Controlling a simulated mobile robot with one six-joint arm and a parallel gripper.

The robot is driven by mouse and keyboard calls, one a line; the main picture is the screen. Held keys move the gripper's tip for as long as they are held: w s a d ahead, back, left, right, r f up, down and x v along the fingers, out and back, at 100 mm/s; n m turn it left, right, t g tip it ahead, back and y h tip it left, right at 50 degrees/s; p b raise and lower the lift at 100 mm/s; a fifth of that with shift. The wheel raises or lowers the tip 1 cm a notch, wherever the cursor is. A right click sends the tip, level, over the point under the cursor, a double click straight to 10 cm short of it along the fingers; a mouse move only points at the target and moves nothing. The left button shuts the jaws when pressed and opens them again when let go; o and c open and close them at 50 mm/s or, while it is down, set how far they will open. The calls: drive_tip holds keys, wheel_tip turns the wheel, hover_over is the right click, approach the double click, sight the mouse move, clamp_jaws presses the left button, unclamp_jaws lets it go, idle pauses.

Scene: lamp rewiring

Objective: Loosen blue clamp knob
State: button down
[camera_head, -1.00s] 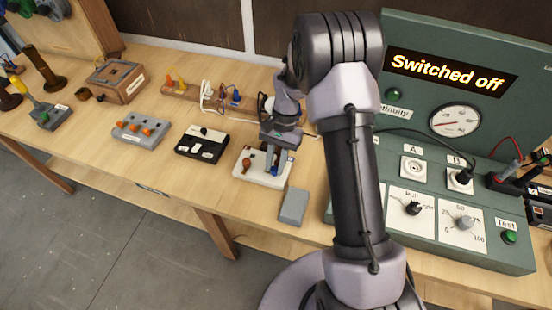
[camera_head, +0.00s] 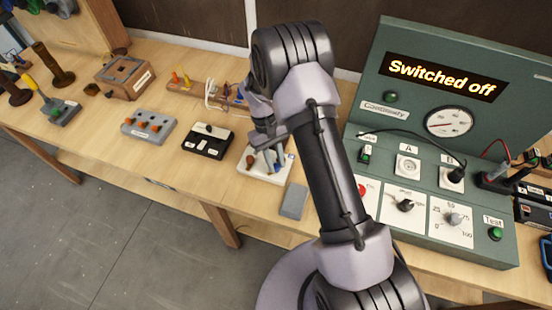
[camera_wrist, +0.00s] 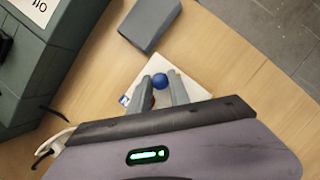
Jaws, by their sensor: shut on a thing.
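The blue clamp knob (camera_wrist: 159,81) shows as a small blue ball between my two fingertips in the wrist view. My gripper (camera_wrist: 160,86) is shut on it from both sides. The knob is above a white base plate (camera_wrist: 192,88). In the head view my gripper (camera_head: 271,162) reaches down over the same white base (camera_head: 251,167), and the fingers and wrist hide much of the clamp. I cannot make out how far the knob is turned.
A grey block (camera_head: 294,201) lies just in front of the white base. A black switch box (camera_head: 207,141) and a grey box with orange knobs (camera_head: 148,126) stand to the left. The green test panel (camera_head: 455,120) reads "Switched off" at the right.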

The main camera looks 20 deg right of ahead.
drive_tip(key=n, duration=0.2)
drive_tip(key=n+h+p, duration=0.1)
drive_tip(key=n, duration=0.1)
drive_tip(key=shift+s+a+n+h, duration=0.1)
drive_tip(key=shift+a+n+h, duration=0.05)
drive_tip(key=shift+n+h, duration=0.15)
drive_tip(key=shift+n+t+h+p, duration=0.35)
drive_tip(key=shift+n+t+h, duration=0.25)
drive_tip(key=shift+n, duration=1.3)
drive_tip(key=c, duration=1.5)
unclamp_jaws()
drive_tip(key=p+v, duration=0.3)
drive_tip(key=v, duration=1.4)
drive_tip(key=shift+s+r, duration=0.3)
